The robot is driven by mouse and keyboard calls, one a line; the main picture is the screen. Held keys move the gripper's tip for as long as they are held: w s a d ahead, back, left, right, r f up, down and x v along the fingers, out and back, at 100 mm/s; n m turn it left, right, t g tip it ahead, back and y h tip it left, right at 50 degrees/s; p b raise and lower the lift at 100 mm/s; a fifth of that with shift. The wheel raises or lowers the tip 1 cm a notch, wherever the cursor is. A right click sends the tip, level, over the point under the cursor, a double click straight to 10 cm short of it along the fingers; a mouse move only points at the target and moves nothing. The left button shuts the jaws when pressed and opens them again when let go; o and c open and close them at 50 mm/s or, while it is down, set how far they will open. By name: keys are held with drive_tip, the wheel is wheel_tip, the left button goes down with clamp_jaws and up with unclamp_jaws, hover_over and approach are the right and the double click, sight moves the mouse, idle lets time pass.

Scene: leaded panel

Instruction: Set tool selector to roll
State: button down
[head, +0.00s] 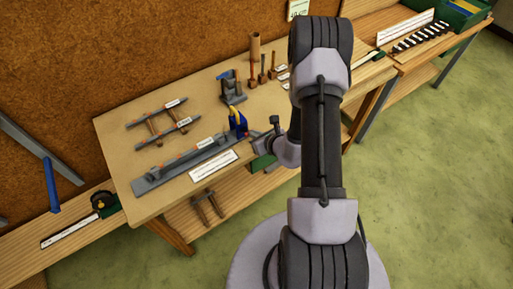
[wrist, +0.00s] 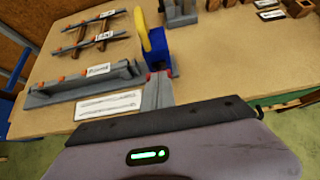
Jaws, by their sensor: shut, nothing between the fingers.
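A blue block with a yellow curved lever (head: 237,120) stands at the right end of a long grey rail bench (head: 185,163) on the wooden table. In the wrist view, the blue block (wrist: 158,52) and its raised yellow lever (wrist: 143,30) show just beyond my gripper. It looks like the tool selector, but its label and setting cannot be read. My gripper (wrist: 157,92) is shut and empty, its tip close in front of the blue block; contact cannot be told. In the head view, my gripper (head: 256,139) is partly hidden at the right of the block.
Two grey bars on wooden supports (head: 160,119) lie behind the rail. A grey stand (head: 232,88) and upright wooden-handled tools (head: 264,72) stand farther back. A white label card (head: 213,166) lies in front of the rail. The table's front edge is close to my arm.

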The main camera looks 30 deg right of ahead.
drive_tip(key=shift+w+r, duration=0.45)
drive_tip(key=shift+r, duration=0.05)
drive_tip(key=shift+w, duration=0.1)
drive_tip(key=shift+r+p, duration=0.15)
drive_tip(key=shift+p, duration=0.15)
drive_tip(key=shift+r+p, duration=0.45)
drive_tip(key=shift+r, duration=0.25)
